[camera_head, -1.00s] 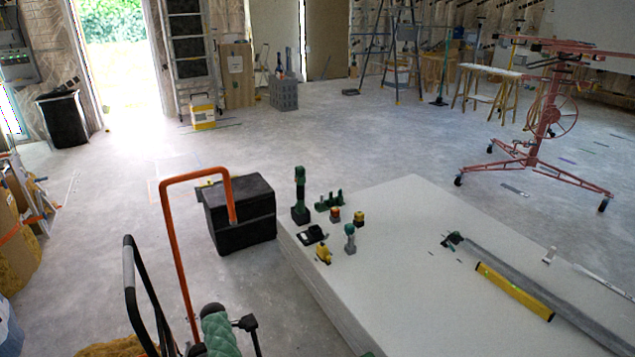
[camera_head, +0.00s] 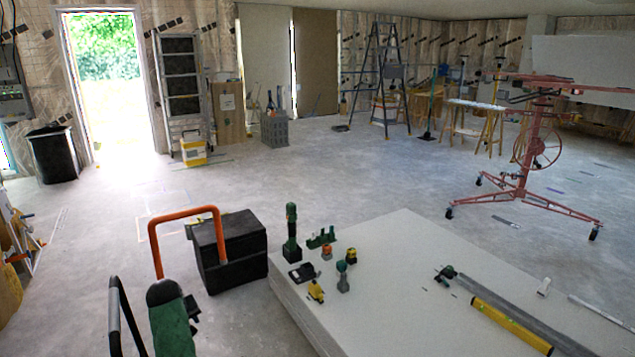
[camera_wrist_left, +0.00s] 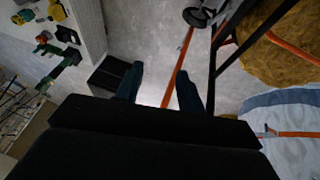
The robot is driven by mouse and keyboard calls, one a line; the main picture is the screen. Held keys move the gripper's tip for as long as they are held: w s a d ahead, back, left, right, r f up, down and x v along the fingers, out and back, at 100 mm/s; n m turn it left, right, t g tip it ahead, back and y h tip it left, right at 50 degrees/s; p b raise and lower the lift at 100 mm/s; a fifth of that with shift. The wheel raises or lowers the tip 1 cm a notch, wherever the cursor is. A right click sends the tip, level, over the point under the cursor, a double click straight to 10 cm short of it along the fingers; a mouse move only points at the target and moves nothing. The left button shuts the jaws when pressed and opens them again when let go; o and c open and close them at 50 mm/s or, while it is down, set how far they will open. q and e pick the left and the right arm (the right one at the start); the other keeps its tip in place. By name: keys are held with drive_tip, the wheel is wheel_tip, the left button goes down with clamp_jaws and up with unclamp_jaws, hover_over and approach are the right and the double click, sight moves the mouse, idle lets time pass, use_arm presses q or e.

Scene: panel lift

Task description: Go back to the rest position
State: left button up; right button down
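My left gripper (camera_wrist_left: 160,88) shows in the left wrist view with its two dark fingers apart and nothing between them. Beyond the fingers are floor and the orange handle of a hand truck. In the head view a green padded shape with black parts, which looks like my left arm, rises at the lower left in front of the orange handle (camera_head: 185,216). The left fingertips cannot be made out there. My right gripper is in neither view.
A white panel stack (camera_head: 400,265) with tools, a yellow level (camera_head: 510,325) and a grey bar stands front right. A black toolbox (camera_head: 230,252) is beside it. A red panel lift (camera_head: 520,190) stands back right. The middle floor is clear.

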use_arm(q)
drive_tip(key=s+d+r+m+t+h, duration=0.15)
drive_tip(key=s+d+m, duration=0.25)
drive_tip(key=s+d, duration=0.65)
drive_tip(key=s+d+r+m+g+y, duration=0.1)
drive_tip(key=s+d+r+m, duration=0.2)
drive_tip(key=s+d, duration=0.75)
drive_tip(key=s+f+g, duration=0.1)
drive_tip(key=s+f, duration=0.3)
drive_tip(key=s, duration=0.5)
drive_tip(key=s+d+f+m+g, duration=0.1)
drive_tip(key=s+f, duration=0.3)
drive_tip(key=s, duration=0.6)
drive_tip(key=s+f+g+h, duration=0.1)
drive_tip(key=s+f, duration=0.3)
drive_tip(key=s, duration=0.5)
drive_tip(key=shift+s+d+f+m+g, duration=0.2)
drive_tip(key=shift+s+d+m+g, duration=0.1)
drive_tip(key=shift+m+g, duration=0.15)
